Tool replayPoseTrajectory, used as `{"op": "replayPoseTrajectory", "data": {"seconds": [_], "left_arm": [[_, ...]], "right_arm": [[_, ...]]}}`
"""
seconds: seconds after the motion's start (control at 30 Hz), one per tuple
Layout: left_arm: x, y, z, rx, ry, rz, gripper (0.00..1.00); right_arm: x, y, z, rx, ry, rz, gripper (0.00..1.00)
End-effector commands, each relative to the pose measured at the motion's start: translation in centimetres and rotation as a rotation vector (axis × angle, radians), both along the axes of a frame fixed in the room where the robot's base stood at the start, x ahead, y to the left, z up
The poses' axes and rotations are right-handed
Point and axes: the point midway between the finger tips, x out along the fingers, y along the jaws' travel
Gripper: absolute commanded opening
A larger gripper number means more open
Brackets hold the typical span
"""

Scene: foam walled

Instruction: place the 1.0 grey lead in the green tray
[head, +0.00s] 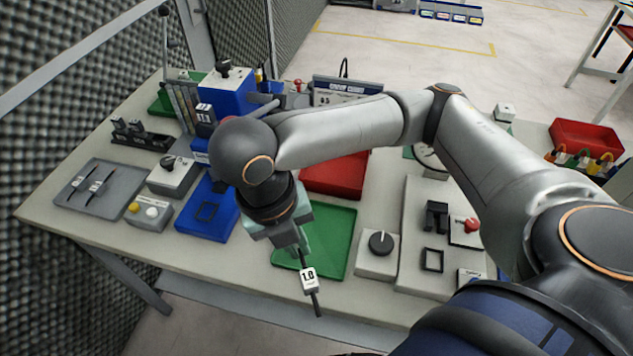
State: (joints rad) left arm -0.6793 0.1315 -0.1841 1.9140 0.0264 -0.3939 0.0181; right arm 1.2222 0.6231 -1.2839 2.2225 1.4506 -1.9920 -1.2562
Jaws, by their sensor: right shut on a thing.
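The green tray (338,240) lies flat on the table near its front edge, partly hidden by my right gripper. My right gripper (302,250) points down over the left part of the tray and is shut on the 1.0 grey lead (308,281). The lead has a white label reading 1.0 and a dark end that hangs at a slant towards the front edge. In the picture it overlaps the tray's front edge; I cannot tell whether it touches the tray. My left gripper is not in view.
A red tray (336,176) lies behind the green one. A blue tray (222,222) is to the left, and a knob box (378,254) stands close on the right. A grey tray (118,203) with two leads lies at far left.

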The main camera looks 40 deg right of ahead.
Motion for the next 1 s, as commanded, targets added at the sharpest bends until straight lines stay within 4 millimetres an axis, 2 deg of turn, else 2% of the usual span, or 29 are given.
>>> {"op": "replayPoseTrajectory", "data": {"seconds": [0.1, 0.2, 0.33, 0.47, 0.57, 0.83, 1.0], "left_arm": [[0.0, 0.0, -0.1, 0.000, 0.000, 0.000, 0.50], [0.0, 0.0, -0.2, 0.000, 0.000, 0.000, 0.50], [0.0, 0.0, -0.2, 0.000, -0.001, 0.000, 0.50], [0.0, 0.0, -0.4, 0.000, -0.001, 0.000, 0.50], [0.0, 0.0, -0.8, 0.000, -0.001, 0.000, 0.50], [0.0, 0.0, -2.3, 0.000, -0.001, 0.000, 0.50], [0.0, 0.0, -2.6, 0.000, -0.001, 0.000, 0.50]], "right_arm": [[-0.6, 0.2, 0.1, 0.002, -0.003, 0.281, 0.00], [-0.9, 0.3, 0.2, 0.001, -0.001, 0.454, 0.00], [-1.1, 0.4, 0.2, 0.000, -0.001, 0.591, 0.00], [-0.6, 0.0, -0.2, 0.002, 0.002, 0.638, 0.00], [0.8, -1.0, -1.1, 0.001, 0.005, 0.638, 0.00], [6.5, -4.6, -4.1, 0.002, 0.004, 0.632, 0.00], [8.7, -6.0, -7.1, 0.000, 0.006, 0.637, 0.00]]}}
